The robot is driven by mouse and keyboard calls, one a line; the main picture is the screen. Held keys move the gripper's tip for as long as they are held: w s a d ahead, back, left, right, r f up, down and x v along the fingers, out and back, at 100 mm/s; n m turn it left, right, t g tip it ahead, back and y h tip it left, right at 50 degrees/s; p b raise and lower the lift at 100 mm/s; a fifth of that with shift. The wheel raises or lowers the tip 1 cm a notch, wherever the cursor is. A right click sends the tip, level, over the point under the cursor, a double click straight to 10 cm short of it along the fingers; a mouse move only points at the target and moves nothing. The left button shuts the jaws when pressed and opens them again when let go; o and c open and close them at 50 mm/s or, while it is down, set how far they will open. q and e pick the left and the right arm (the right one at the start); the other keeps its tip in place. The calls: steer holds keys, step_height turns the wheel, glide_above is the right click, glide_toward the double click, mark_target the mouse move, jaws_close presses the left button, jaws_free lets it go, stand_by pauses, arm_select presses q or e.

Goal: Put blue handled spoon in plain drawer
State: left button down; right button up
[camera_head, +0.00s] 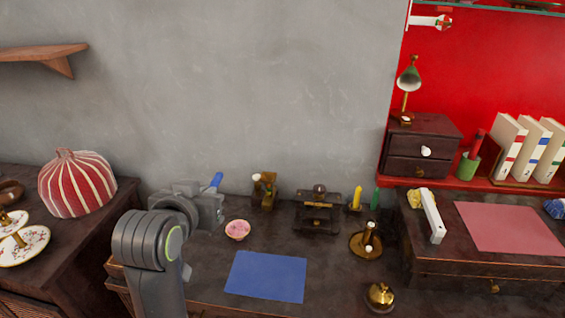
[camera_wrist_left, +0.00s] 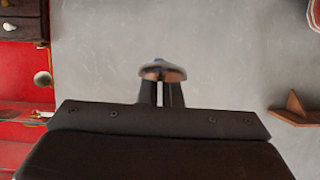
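My left gripper (camera_head: 213,203) is raised above the left part of the dark desk, in front of the grey wall. The blue handle (camera_head: 216,180) of the spoon sticks up from it. In the left wrist view my left gripper's fingers (camera_wrist_left: 160,94) are close together on the spoon (camera_wrist_left: 163,73), which shows end-on, coppery with a bluish tip. The rest of the spoon is hidden. A drawer front with a brass knob (camera_head: 494,287) is under the raised right part of the desk and looks closed. I cannot tell which drawer is the plain one. My right gripper is not in view.
A pink bowl (camera_head: 237,230), blue mat (camera_head: 265,277), brass candlestick (camera_head: 366,242) and brass bell (camera_head: 380,296) stand on the desk. A small two-drawer chest (camera_head: 424,145) is on the red shelf. A striped teapot cover (camera_head: 77,183) is at the left.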

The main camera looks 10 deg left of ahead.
arm_select(q)
steer(key=w+d+f+b, duration=0.1)
steer(key=w+f+b, duration=0.1)
steer(key=w+f, duration=0.6)
steer(key=h+b, duration=0.1)
steer(key=b, duration=0.1)
glide_above(245, 276)
step_height(245, 276, down, 17)
steer(key=shift+f+m, duration=0.2)
steer(key=shift+m, duration=0.2)
steer(key=shift+f, duration=0.1)
step_height(245, 276, down, 6)
steer(key=shift+r+b, duration=0.25)
steer(key=shift+b, duration=0.05)
steer(key=shift+s+a+f, duration=0.1)
steer(key=shift+f, duration=1.85)
steer(key=shift+f, duration=0.1)
